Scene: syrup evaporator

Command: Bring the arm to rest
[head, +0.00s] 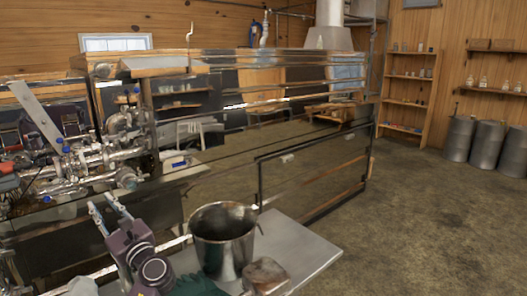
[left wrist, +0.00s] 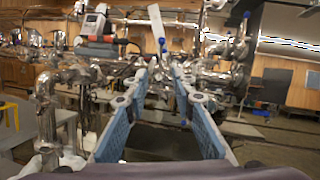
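My left gripper (head: 102,203) is at the lower left of the head view, left of a metal bucket and in front of the pipework. Its two fingers point up and away and stand apart. In the left wrist view my left gripper (left wrist: 165,70) shows two blue-grey fingers with a clear gap and nothing between them. Pipes and valves lie beyond the fingertips. My right gripper does not show in either view.
The metal bucket (head: 222,242) stands on a grey bench top (head: 305,250), close to the right of my left gripper. Steel pipes and valves (head: 95,160) are at the left, beside the long evaporator (head: 260,130). The concrete floor (head: 430,220) at the right is open. Barrels (head: 487,142) stand by the far wall.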

